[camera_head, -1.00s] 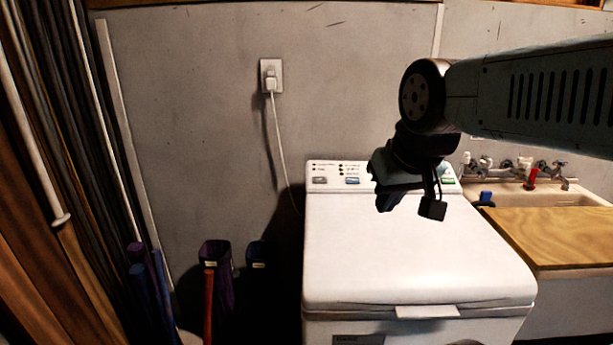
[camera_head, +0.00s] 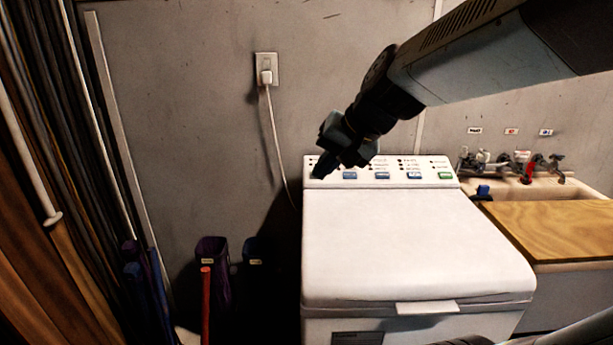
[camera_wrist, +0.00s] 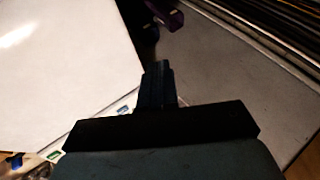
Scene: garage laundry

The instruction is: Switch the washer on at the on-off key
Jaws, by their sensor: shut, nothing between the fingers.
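The white washer (camera_head: 410,245) stands against the wall with its lid down. Its control panel (camera_head: 432,163) runs along the back with several blue keys (camera_head: 382,176) and a green key (camera_head: 445,176) at the right end. The panel's labels are too small to read. My gripper (camera_head: 318,174) is shut and empty at the panel's left end. It covers the spot where a grey key showed earlier; I cannot tell whether it touches. In the wrist view, the shut fingers (camera_wrist: 156,70) reach past the panel (camera_wrist: 95,118), with a blue key (camera_wrist: 122,110) beside them.
A wall outlet (camera_head: 266,68) with a plugged-in cord is behind the washer's left side. A sink with taps (camera_head: 525,163) and a wooden board (camera_head: 550,228) are at the right. Purple and dark blue bins (camera_head: 213,270) stand left of the washer. The lid top is clear.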

